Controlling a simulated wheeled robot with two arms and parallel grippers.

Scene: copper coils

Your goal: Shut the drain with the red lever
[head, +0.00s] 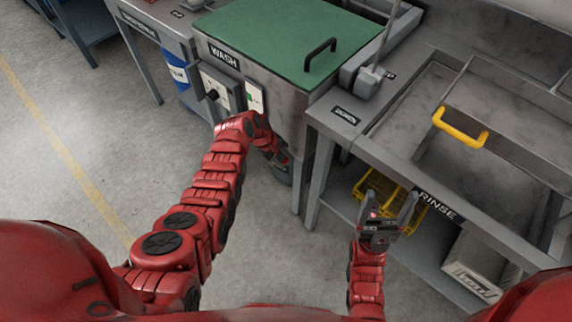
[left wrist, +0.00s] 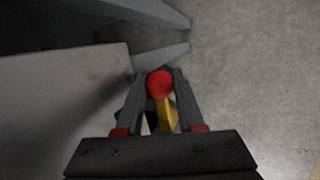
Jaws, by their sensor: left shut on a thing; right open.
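The red lever's round end (left wrist: 160,84) shows in the left wrist view between the fingers of my left gripper (left wrist: 160,88). The gripper is shut on it. A yellow part (left wrist: 168,115) runs from the red end toward the gripper's base. In the head view my left gripper (head: 279,162) is low at the front of the WASH tank (head: 290,110), mostly hidden by my arm; the lever and drain cannot be made out there. My right gripper (head: 388,202) is open and empty in front of the RINSE bench.
The tank has a closed green lid (head: 275,35) with a black handle. The RINSE bench (head: 365,140) stands to the right, with a yellow crate (head: 425,203) and a pale box (head: 477,268) on its lower shelf. The floor at left is clear.

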